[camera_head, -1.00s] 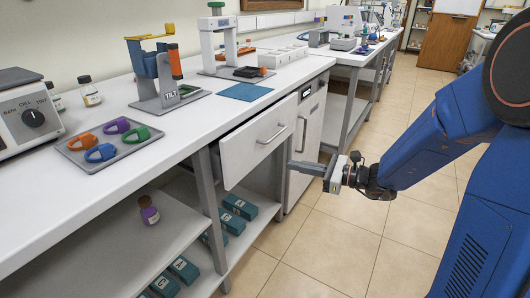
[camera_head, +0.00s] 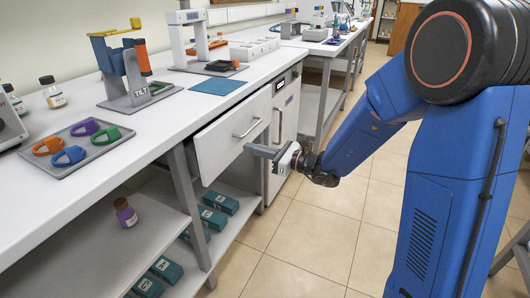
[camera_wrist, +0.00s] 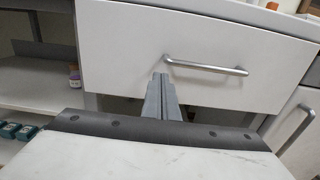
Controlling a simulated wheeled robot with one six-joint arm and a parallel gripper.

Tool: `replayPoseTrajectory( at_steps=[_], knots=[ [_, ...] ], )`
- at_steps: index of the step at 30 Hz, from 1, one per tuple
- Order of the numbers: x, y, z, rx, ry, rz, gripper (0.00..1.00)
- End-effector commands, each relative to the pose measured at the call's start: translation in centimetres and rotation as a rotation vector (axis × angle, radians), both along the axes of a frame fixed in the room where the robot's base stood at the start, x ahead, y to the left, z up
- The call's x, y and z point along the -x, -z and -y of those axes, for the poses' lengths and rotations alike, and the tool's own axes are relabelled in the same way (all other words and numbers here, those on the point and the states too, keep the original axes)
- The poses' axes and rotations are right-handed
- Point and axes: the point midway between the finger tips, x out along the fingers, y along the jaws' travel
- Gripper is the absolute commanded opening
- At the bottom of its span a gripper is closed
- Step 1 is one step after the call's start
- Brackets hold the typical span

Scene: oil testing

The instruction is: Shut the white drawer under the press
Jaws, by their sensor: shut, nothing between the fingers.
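The white drawer (camera_head: 214,148) is under the counter in the head view, its front standing out from the cabinet line, so it is partly open. Its front (camera_wrist: 115,50) fills the upper part of the wrist view. A silver bar handle (camera_wrist: 205,68) crosses the front. My gripper (camera_head: 250,149) is shut and empty, its fingertips pointing at the drawer just below the handle. In the wrist view the fingertips (camera_wrist: 160,78) overlap the front under the handle's left end; I cannot tell whether they touch. A white frame-shaped press (camera_head: 186,42) stands on the counter above.
A grey table leg (camera_head: 189,205) stands left of the drawer. A white cabinet door (camera_head: 284,125) is to its right. Teal boxes (camera_head: 220,202) and a purple-labelled bottle (camera_head: 126,212) are on the shelves below. The tiled floor (camera_head: 300,235) in front is clear.

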Motion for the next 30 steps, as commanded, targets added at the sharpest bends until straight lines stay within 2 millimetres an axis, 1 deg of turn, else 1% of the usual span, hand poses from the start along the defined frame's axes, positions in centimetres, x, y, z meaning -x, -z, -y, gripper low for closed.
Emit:
replayPoseTrajectory(
  at_steps=[1, 3, 9, 15, 25, 28, 30],
  knots=[
    [-0.3, 0.0, -0.8, 0.001, -0.004, 0.0, 0.0],
    [-0.9, 0.0, -1.7, 0.0, -0.003, 0.0, 0.0],
    [-1.9, 0.0, -3.4, 0.0, -0.002, 0.001, 0.0],
    [-2.2, 0.0, -4.0, 0.0, -0.001, 0.0, 0.0],
    [-2.3, 0.0, -4.1, 0.0, -0.001, 0.0, 0.0],
    [-2.7, 0.0, -4.7, 0.0, -0.002, 0.001, 0.0],
    [-3.1, 0.0, -5.5, 0.0, -0.003, 0.001, 0.0]
  ],
)
